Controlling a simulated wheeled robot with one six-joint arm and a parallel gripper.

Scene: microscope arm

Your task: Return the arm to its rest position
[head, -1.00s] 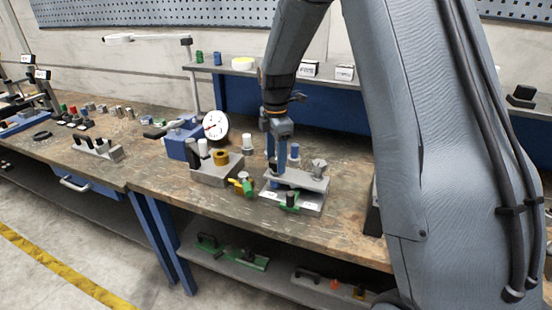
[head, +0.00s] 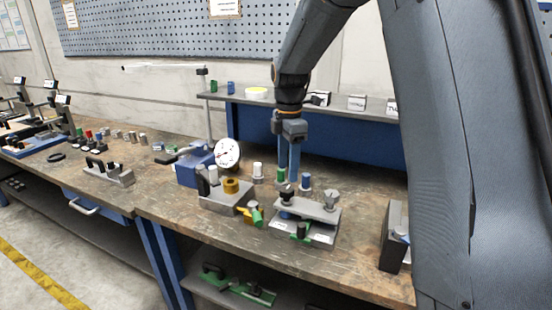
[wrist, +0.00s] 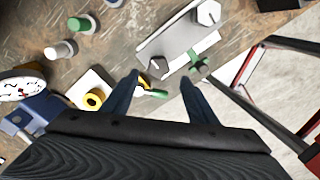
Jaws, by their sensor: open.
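My arm reaches down from the upper right in the head view. My gripper (head: 288,176) is open and points down over the bench, just behind a grey clamp fixture (head: 318,213) with two knobs and a green part. In the wrist view my gripper (wrist: 160,80) has its two blue fingers apart with nothing between them. The fixture (wrist: 178,40) lies ahead of the fingers there. A black knob (wrist: 158,64) and a yellow-green handled piece (wrist: 150,91) show beyond and between the fingertips. I cannot tell the exact height above the bench.
A dial gauge (head: 228,154) on a blue block and a grey block with a brass ring (head: 231,186) stand left of the fixture. Small capped cylinders (head: 258,172) stand behind. A dark upright block (head: 393,236) is to the right. A shelf (head: 330,107) runs behind the arm.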

